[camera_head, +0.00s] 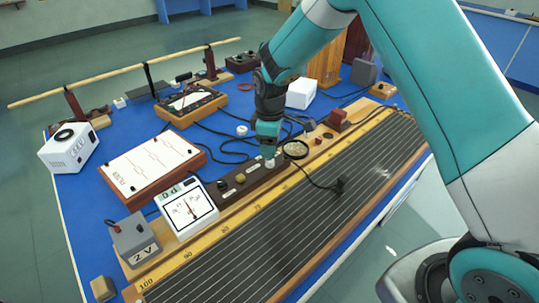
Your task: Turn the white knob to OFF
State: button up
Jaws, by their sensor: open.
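A small white knob (270,163) shows on a dark strip panel (255,176) near the middle of the bench. My gripper (268,153) points down directly over this knob, with its fingertips at or just above it. I cannot tell whether the fingers touch the knob. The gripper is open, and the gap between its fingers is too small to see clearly. A yellowish knob (240,178) and a dark knob (222,186) sit on the same panel to the left. The knob's pointer and any OFF marking are too small to read.
A white dial meter (186,208) and a grey "2 V" box (133,238) stand left of the panel. A long ruled wire board (290,225) lies in front. Black cables (225,150) run behind the gripper. A white box (301,93) stands behind, right of my arm.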

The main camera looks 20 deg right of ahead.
aim_at(270, 162)
notch_tip(270, 162, down, 5)
jog(key=shift+p, duration=0.3)
jog(key=c, duration=0.9)
